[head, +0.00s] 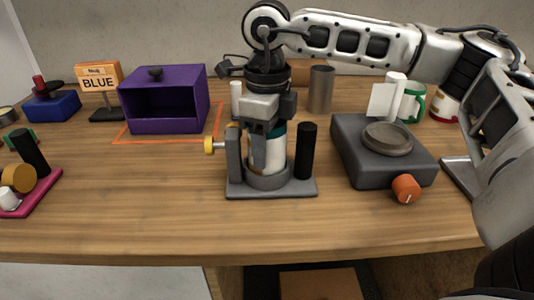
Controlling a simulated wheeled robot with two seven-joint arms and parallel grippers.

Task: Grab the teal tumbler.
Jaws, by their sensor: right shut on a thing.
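The teal tumbler (279,131) shows a teal upper part and a pale lower part. It stands upright in the round seat of a small grey stand (300,188) in the middle of the table. My right gripper (262,152) comes down from above and is shut on the tumbler, covering much of its top and front. My left gripper is not in view.
A grey device (365,165) with an orange knob (406,188) is to the right. A metal cylinder (320,90) stands behind. The table's front strip is clear.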

